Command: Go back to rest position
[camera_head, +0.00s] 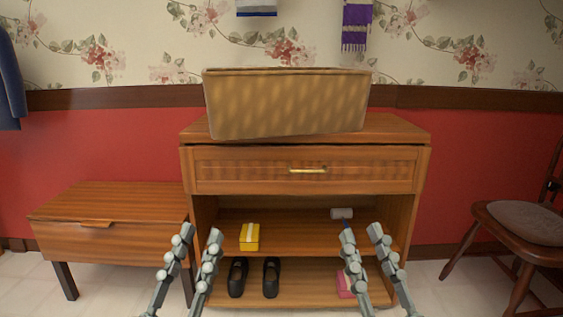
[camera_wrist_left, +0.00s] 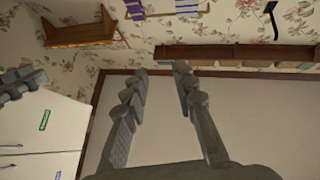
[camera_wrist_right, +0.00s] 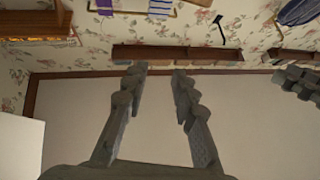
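My left gripper (camera_head: 200,237) is open and empty in the lower part of the head view, in front of the wooden cabinet (camera_head: 305,137). My right gripper (camera_head: 361,235) is open and empty to the right of it, also in front of the cabinet. In the left wrist view the left gripper's fingers (camera_wrist_left: 161,72) stand apart with nothing between them. In the right wrist view the right gripper's fingers (camera_wrist_right: 158,72) are likewise apart and empty.
A large woven basket (camera_head: 287,103) stands on the cabinet. Its shelves hold a yellow box (camera_head: 249,237), black shoes (camera_head: 271,277), a pink item (camera_head: 345,284) and a white-ended item (camera_head: 341,213). A low wooden bench (camera_head: 110,215) is left; a chair (camera_head: 525,222) is right.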

